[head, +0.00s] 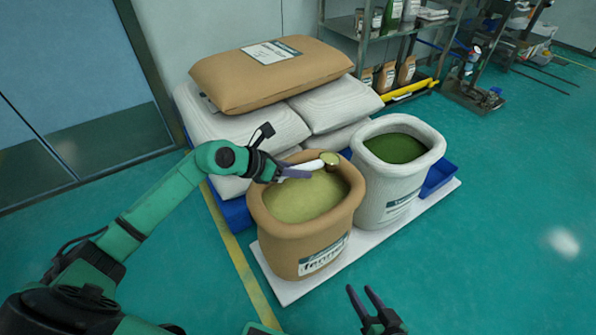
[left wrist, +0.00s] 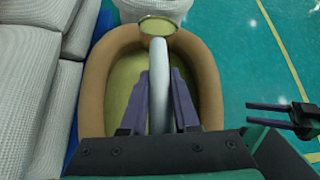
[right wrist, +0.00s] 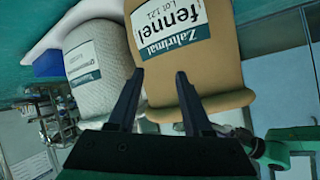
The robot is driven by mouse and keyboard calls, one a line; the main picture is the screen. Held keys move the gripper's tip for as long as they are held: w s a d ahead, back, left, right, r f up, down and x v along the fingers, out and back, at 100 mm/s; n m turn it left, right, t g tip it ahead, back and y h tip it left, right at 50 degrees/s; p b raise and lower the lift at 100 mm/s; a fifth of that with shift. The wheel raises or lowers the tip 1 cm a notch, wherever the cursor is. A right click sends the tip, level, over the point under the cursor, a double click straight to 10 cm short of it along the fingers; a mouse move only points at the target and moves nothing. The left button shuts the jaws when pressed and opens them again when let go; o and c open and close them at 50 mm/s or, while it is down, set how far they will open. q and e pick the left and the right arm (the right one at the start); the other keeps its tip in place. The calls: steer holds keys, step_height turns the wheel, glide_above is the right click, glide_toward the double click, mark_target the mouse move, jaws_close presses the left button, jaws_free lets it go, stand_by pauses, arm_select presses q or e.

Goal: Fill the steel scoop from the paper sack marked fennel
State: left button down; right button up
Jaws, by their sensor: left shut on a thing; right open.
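The brown paper sack marked fennel (head: 328,245) stands open and holds pale yellow-green contents (head: 305,197). Its label also shows in the right wrist view (right wrist: 188,32). The scoop's handle (left wrist: 158,85) runs between the fingers in the left wrist view. The scoop's round bowl (left wrist: 157,27) is near the sack's far rim and shows a yellow-green fill. The bowl also shows in the head view (head: 330,158). My right gripper (head: 367,298) is open and empty, in front of the sack.
A white woven sack (head: 382,204) with dark green contents stands right beside the fennel sack on a white board (head: 284,291). Stacked sacks (head: 270,75) lie behind. A metal shelf (head: 395,45) stands at the back. The floor at the right is clear.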

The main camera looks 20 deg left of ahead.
arm_select(q)
step_height(320, 180, up, 2)
steer(key=shift+r+p, duration=0.1)
steer(key=shift+p, duration=0.45)
steer(key=shift+r+p, duration=0.55)
steer(key=shift+r, duration=0.05)
steer(key=shift+r+p, duration=0.5)
steer(key=shift+r, duration=0.15)
step_height(320, 180, up, 2)
steer(key=shift+r+p, duration=0.15)
steer(key=shift+p, duration=0.8)
arm_select(e)
steer(key=s+d+r+g+h, duration=0.3)
steer(key=d+r+g, duration=0.3)
steer(key=d, duration=0.4)
steer(key=shift+s+d+r+g+h, duration=0.3)
steer(key=shift+s+h, duration=0.1)
steer(key=shift+h, duration=0.4)
